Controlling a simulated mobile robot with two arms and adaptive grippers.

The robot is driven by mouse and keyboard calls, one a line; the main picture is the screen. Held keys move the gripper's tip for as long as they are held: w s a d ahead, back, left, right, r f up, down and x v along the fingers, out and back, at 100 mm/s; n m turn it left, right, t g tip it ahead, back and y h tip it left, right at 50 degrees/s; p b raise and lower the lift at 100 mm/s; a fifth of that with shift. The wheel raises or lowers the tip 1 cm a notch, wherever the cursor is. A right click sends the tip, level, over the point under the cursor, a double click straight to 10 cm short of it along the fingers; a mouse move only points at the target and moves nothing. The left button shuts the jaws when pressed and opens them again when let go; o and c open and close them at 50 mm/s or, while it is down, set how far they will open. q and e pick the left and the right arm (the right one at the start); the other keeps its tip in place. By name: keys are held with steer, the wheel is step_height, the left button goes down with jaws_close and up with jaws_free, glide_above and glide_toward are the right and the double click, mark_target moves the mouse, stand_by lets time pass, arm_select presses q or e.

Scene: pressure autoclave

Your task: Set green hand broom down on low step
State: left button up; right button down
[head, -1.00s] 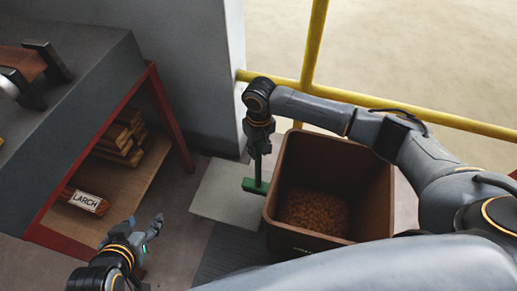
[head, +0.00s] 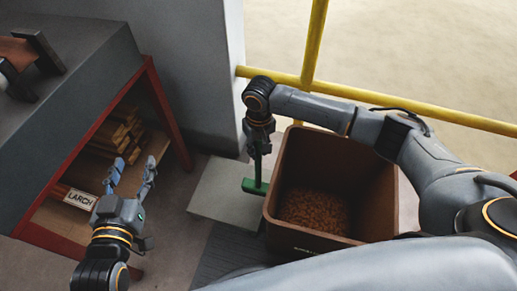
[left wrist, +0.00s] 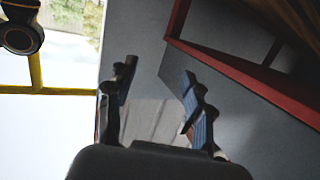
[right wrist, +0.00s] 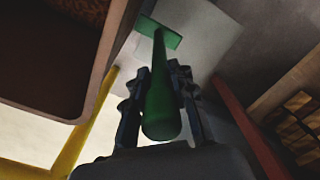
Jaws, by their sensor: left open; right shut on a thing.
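The green hand broom (head: 256,186) hangs upright from my right gripper (head: 259,148), its wide head down, over or on the pale low step (head: 222,192). I cannot tell whether the head touches the step. In the right wrist view my right gripper (right wrist: 160,95) is shut on the broom's green handle (right wrist: 160,113), and the broom head lies beyond against the step (right wrist: 192,50). My left gripper (head: 131,178) is open and empty, in front of the red-framed shelf. In the left wrist view its fingers (left wrist: 155,100) are apart with nothing between them.
A brown bin (head: 332,180) with brown pellets stands right beside the broom. A yellow railing (head: 400,110) runs behind. The red-framed bench (head: 168,115) at left holds wood pieces and a block labelled LARCH (head: 80,199). A dark grated mat (head: 228,250) lies before the step.

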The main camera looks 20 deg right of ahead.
mark_target(258, 160)
steer(key=shift+f+b, duration=0.35)
steer(key=shift+b, duration=0.1)
steer(key=shift+f, duration=1.15)
arm_select(q)
steer(key=shift+w+d+r+t+h, duration=0.15)
steer(key=shift+r+t, duration=0.25)
steer(key=shift+r, duration=0.3)
steer(key=shift+w+d+r+t+h, duration=0.1)
steer(key=shift+r+t+h, duration=0.1)
steer(key=shift+r+t, duration=0.35)
steer(key=shift+w+d+r+t+h, duration=0.15)
steer(key=shift+r+t, duration=0.1)
steer(key=shift+r, duration=0.6)
arm_select(e)
steer(key=shift+f, duration=0.7)
arm_select(q)
steer(key=shift+s, duration=0.1)
steer(key=shift+r, duration=0.3)
arm_select(e)
steer(key=shift+f, duration=0.6)
steer(key=c, duration=1)
jaws_free()
steer(key=shift+c, duration=0.2)
